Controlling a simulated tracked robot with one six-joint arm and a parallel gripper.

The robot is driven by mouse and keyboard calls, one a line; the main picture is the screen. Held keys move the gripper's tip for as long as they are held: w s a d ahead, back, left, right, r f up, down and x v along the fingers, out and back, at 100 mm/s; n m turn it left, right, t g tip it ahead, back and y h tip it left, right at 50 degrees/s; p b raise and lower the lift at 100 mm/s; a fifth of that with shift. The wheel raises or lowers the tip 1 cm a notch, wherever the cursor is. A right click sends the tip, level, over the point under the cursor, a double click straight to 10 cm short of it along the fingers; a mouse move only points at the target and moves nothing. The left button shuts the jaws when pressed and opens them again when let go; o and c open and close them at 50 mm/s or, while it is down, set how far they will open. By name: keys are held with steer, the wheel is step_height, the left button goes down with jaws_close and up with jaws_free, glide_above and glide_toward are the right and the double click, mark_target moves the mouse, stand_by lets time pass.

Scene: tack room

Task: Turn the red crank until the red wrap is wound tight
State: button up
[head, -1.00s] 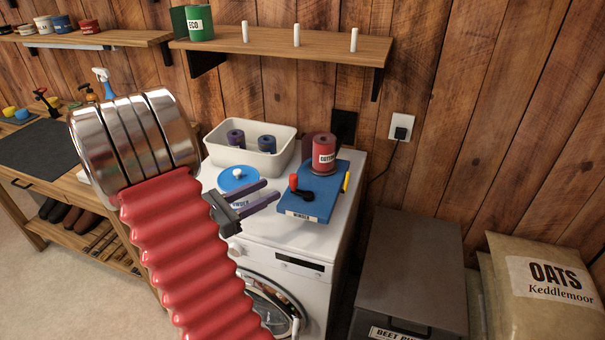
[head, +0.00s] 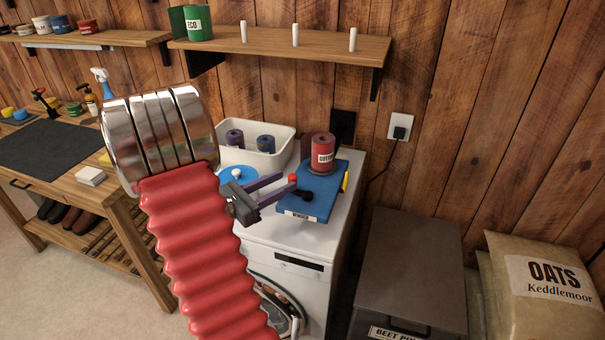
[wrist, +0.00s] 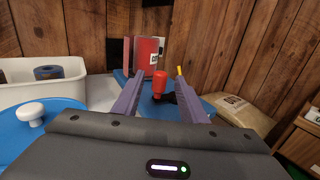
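The blue winder (head: 322,207) lies on the white washing machine. The red wrap (head: 322,148) stands upright at its back; it also shows in the wrist view (wrist: 148,52). The crank has a red handle (wrist: 160,80) standing up from a black arm (wrist: 169,98) at the winder's front left. My gripper (head: 289,181) is open, with its two purple fingers reaching to the handle. In the wrist view the red handle shows between the fingers, with space on both sides. I cannot tell exactly how deep it sits between them.
A white tub (head: 284,151) with dark rolls stands behind my gripper. A blue lid with a white knob (wrist: 32,112) lies left of it. A yellow piece (head: 345,181) is at the winder's right edge. A dark feed bin (head: 415,255) stands right of the machine.

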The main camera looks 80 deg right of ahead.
steer(key=x, duration=0.8)
steer(key=shift+s+d, duration=0.15)
steer(key=shift+d, duration=0.05)
steer(key=shift+c, duration=0.6)
